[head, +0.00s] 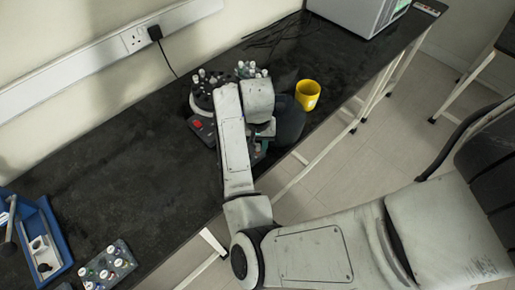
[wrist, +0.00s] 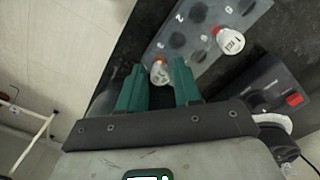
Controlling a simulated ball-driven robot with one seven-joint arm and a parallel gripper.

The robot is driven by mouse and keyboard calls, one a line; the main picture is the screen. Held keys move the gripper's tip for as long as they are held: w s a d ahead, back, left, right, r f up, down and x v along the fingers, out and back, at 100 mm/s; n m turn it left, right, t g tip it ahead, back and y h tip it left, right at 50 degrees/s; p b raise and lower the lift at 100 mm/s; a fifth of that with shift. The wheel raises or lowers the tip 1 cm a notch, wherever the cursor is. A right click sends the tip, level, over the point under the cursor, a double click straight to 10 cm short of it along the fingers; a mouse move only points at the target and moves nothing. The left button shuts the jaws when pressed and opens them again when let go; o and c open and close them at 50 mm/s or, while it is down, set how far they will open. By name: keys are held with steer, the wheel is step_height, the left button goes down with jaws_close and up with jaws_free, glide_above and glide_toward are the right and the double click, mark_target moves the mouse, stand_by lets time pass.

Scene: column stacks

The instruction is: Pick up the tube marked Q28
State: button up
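In the wrist view, a tube with a white cap and an orange ring (wrist: 160,73) stands at the near end of a grey rack (wrist: 181,57). Its marking is too small to read, so I cannot tell whether it is Q28. My gripper (wrist: 159,67) is open, with one green finger on each side of this tube. Gaps appear to show between the cap and both fingers. A second tube with a white cap and a red ring (wrist: 230,41) stands farther along the rack.
A device with a red button (wrist: 266,84) lies right of the rack. In the head view, a yellow mug (head: 308,95) stands near the bench edge. Another tube rack (head: 107,268) and a blue tray (head: 53,225) are at lower left. The bench middle (head: 120,170) is clear.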

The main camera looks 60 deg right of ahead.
jaws_close()
stand_by(0.5)
